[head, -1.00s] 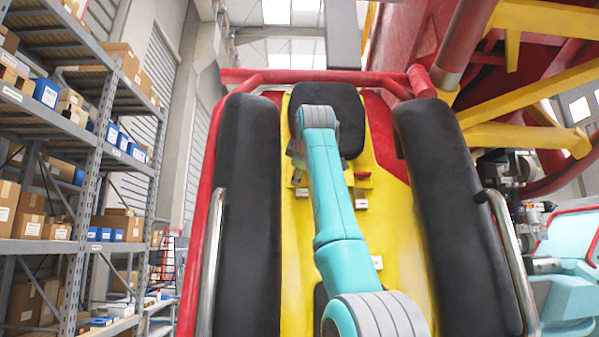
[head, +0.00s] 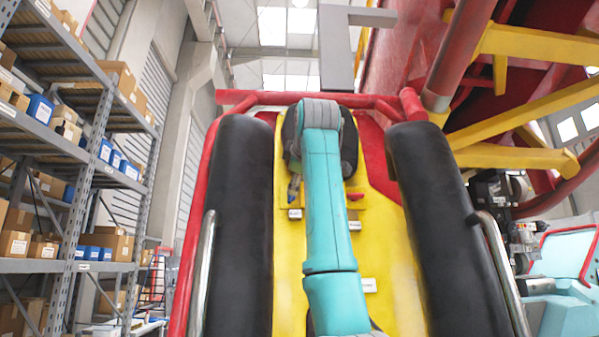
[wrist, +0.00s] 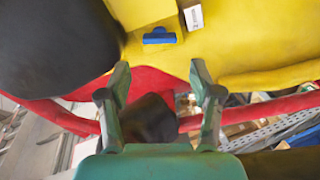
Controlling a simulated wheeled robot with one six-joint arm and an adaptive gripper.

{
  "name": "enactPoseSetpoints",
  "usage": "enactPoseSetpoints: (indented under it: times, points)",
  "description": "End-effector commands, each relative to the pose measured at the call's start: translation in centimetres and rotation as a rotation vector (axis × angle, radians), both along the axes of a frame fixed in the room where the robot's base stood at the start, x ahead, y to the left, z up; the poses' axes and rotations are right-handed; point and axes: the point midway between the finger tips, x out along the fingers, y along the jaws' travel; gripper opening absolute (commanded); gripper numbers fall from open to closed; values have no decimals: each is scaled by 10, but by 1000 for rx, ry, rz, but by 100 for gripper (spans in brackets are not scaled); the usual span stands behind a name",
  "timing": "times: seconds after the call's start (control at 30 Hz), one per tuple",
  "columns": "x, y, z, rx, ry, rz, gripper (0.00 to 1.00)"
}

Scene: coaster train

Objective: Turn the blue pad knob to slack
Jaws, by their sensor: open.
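The blue pad knob (wrist: 159,35) is a small bar-shaped handle on a yellow panel at the top of the wrist view. My gripper (wrist: 159,80) is open, its two green fingers apart with nothing between them. In that view the knob lies above the fingertips, between their lines, and the fingers do not appear to touch it. In the head view my teal arm reaches up along the yellow seat back, and its wrist covers part of the black headrest (head: 349,150). A small bit of blue shows just left of the arm there, too small to be sure of.
A red knob (head: 355,197) sits right of my arm. White labels (head: 369,285) mark the yellow back (head: 384,235). Black padded bolsters (head: 232,210) and (head: 435,200) flank my arm, with metal grab bars (head: 203,265) outside them. Shelving stands left; red and yellow framework rises right.

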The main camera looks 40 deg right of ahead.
Motion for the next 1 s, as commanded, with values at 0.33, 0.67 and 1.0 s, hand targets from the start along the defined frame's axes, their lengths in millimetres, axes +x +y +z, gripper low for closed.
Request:
enactPoseSetpoints:
  times: [0.33, 0.67, 1.0]
  points:
    - [-30, 16, 6, 0, 1, 0, 65]
    - [-31, 17, 6, 0, 1, 0, 65]
    - [-31, 16, 7, 0, 0, 0, 65]
